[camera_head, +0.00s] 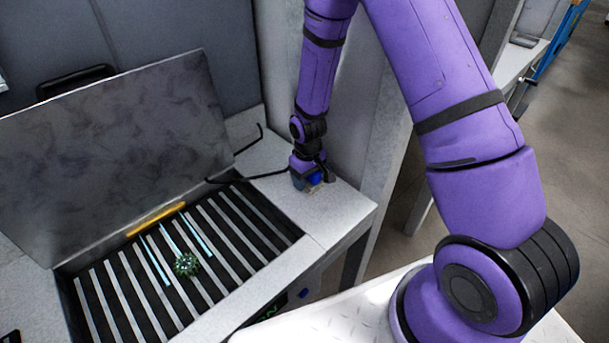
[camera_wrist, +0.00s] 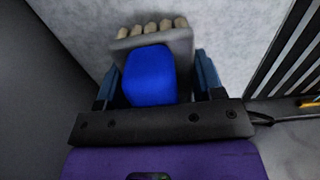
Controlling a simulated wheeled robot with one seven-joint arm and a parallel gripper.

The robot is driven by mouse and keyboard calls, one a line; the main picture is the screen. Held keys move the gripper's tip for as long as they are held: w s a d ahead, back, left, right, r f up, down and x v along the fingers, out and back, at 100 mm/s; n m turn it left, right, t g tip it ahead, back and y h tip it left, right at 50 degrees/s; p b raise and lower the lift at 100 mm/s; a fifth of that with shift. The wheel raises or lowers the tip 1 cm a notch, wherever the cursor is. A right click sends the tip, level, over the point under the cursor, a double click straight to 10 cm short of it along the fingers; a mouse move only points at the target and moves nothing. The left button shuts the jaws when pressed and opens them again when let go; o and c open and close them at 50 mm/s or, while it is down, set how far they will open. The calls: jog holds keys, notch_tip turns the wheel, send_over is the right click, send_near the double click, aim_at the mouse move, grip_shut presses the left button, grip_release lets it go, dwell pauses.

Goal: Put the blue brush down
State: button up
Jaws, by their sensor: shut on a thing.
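The blue brush (camera_wrist: 149,75) has a blue block-like body, with a grey plate and a row of tan bristle tufts at its far end in the wrist view. My gripper (camera_wrist: 160,80) is shut on it, one finger on each side. In the head view my gripper (camera_head: 312,178) is low over the right-hand part of the grey worktop (camera_head: 335,212), and a bit of the blue brush (camera_head: 315,178) shows between the fingers. I cannot tell whether the brush touches the worktop.
Left of my gripper is an open box with a slatted bed (camera_head: 240,225) and a raised grey lid (camera_head: 110,150). A green round part (camera_head: 186,264) and light-blue strips lie on the slats. A black cable (camera_head: 262,175) lies near my gripper. The worktop's front right corner is clear.

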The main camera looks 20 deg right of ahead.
jog(key=shift+f, duration=0.25)
jog(key=shift+f, duration=0.2)
jog(key=o, duration=1.1)
jog(key=shift+o, duration=0.2)
jog(key=shift+r, duration=0.1)
